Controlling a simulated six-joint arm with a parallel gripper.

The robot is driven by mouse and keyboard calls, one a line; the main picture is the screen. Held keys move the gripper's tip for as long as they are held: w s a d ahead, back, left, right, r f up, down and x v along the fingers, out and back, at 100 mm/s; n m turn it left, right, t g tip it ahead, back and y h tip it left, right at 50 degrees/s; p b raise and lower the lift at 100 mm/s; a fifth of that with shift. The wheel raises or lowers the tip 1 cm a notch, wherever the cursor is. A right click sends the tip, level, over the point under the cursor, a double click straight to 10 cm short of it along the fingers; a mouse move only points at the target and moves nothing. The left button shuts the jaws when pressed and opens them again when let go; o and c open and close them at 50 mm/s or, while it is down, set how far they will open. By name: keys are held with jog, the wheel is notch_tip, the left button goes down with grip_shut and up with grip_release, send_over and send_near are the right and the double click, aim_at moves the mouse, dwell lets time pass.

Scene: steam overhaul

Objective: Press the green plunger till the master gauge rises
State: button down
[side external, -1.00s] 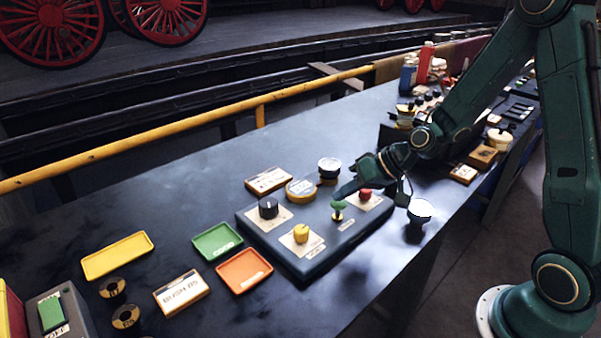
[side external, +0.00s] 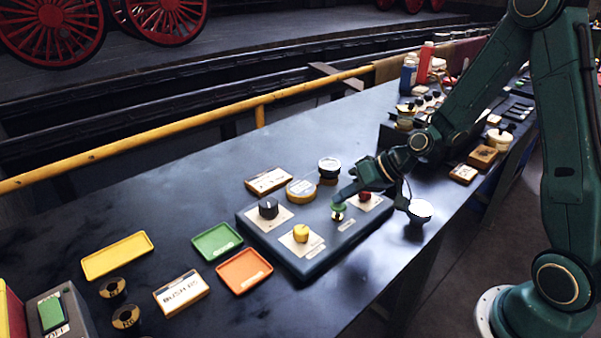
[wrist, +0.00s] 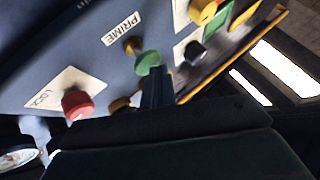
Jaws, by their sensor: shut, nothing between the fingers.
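The green plunger (side external: 338,207) stands on the sloped control panel (side external: 352,236), on a short brass stem. In the wrist view the green cap (wrist: 148,62) is beside the label PRIME. My gripper (side external: 340,197) is shut and empty, its tips right at the top of the green cap. The wrist view shows the dark fingertips (wrist: 157,78) overlapping the cap's edge; firm contact cannot be told. A round gauge (side external: 329,165) stands behind the panel, and a white-faced dial (side external: 420,208) is right of it. No needle can be read, and which is the master gauge is unclear.
On the panel, a red button (side external: 365,195), a black knob (side external: 268,207) and a yellow knob (side external: 301,232) surround the plunger. Green (side external: 216,241), orange (side external: 244,271) and yellow (side external: 117,255) trays lie to the left. A yellow rail (side external: 190,129) runs behind the bench.

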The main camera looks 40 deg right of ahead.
aim_at(344, 205)
jog(key=shift+s+f, duration=0.1)
jog(key=shift+f, duration=0.75)
dwell(0.9)
jog(key=shift+r, duration=1.8)
jog(key=shift+r, duration=2.5)
